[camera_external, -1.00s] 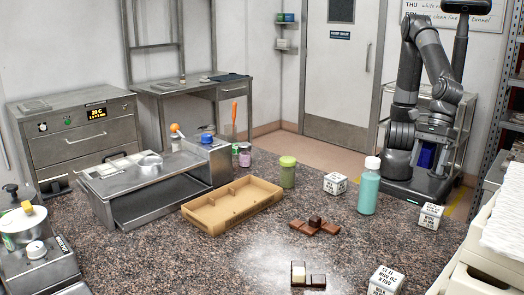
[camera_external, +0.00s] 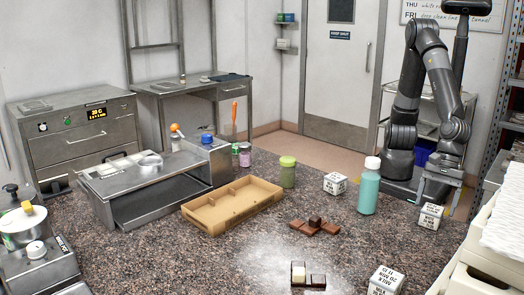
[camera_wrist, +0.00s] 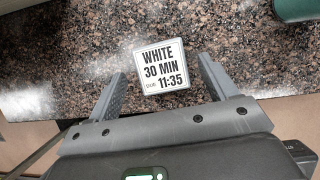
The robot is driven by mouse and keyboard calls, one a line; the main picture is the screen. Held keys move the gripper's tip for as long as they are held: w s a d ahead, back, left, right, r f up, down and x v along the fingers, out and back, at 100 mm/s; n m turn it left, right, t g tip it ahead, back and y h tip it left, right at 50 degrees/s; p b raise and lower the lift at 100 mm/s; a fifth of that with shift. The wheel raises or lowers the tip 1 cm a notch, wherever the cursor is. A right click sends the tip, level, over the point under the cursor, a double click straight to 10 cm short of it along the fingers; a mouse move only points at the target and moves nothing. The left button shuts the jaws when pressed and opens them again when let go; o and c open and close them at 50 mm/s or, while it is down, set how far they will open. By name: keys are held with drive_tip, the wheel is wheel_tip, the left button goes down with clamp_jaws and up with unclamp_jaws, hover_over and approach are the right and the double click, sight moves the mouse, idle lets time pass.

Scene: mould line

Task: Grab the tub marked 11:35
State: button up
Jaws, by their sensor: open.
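The tub marked 11:35 (camera_wrist: 162,66) is a small white cube, its label reading WHITE 30 MIN in the wrist view. It sits on the speckled worktop between and slightly beyond my finger tips. My gripper (camera_wrist: 163,70) is open, one finger on either side of it, with no grip on it. In the external view my gripper (camera_external: 437,190) points down over the worktop's right edge, just above and behind a white tub (camera_external: 430,217), which seems to be the same one. Its label is too small to read there.
Other white tubs stand at mid-counter (camera_external: 335,184) and at the front (camera_external: 385,281). A teal bottle (camera_external: 369,190) stands left of my gripper. Chocolate pieces (camera_external: 315,228), a tan tray (camera_external: 215,217) and a green-lidded jar (camera_external: 288,172) lie farther left. White crates (camera_external: 480,268) stand at right.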

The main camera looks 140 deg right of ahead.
drive_tip(key=shift+x, duration=1.45)
drive_tip(key=shift+d, duration=0.1)
drive_tip(key=c, duration=1.1)
